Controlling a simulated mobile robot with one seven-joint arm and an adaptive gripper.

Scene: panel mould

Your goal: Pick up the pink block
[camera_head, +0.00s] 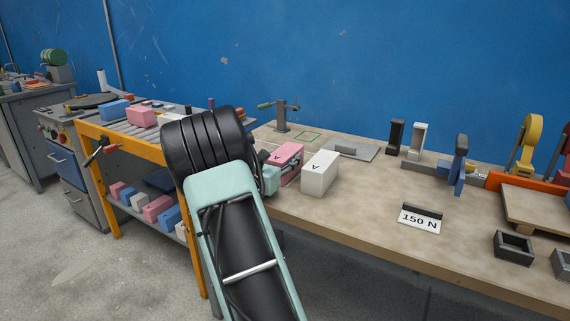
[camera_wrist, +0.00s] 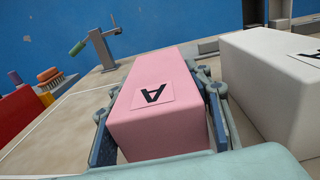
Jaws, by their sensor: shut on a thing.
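The pink block (camera_head: 290,151) is on the workbench (camera_head: 345,213), left of a white block (camera_head: 320,173). In the wrist view the pink block (camera_wrist: 158,105) fills the middle and has a label with a black letter A on top. My gripper (camera_wrist: 160,135) is shut on it, with one blue-padded finger along each long side. In the head view my arm partly hides the gripper (camera_head: 278,172) and the near end of the block. I cannot tell whether the block's underside touches the bench.
The white block (camera_wrist: 275,85) stands close to the right finger. A clamp stand (camera_head: 282,112) and a grey plate (camera_head: 350,150) lie behind. A 150 N sign (camera_head: 419,220) stands to the right, with bare bench between. An orange-framed shelf (camera_head: 105,190) with several blocks stands left.

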